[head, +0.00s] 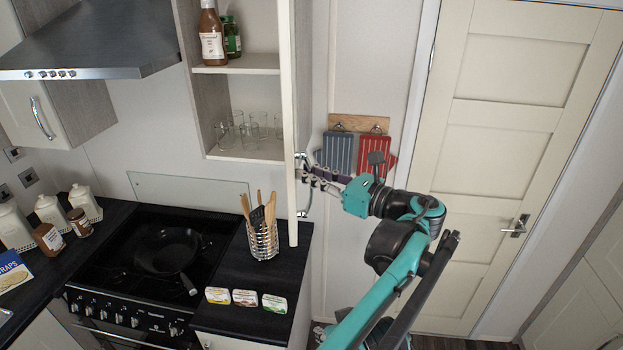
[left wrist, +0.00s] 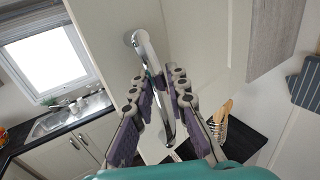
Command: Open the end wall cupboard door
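The end wall cupboard door (head: 289,120) stands swung out from its cupboard, seen nearly edge-on in the head view, with shelves showing beside it. Its curved metal bar handle (head: 304,207) is on the door's right face. My left gripper (head: 305,172) is at this handle. In the left wrist view, the fingers of my left gripper (left wrist: 160,84) lie on either side of the handle (left wrist: 143,47), with small gaps seen between fingers and bar. The cream door face (left wrist: 205,45) fills the space behind. My right gripper is in neither view.
The open cupboard holds a sauce bottle (head: 211,38) and glasses (head: 240,128). Below are a utensil holder (head: 263,241), a hob (head: 150,260) and small packets (head: 245,298). Chopping boards (head: 340,150) hang on the wall behind my gripper. A closed panelled door (head: 510,130) is at right.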

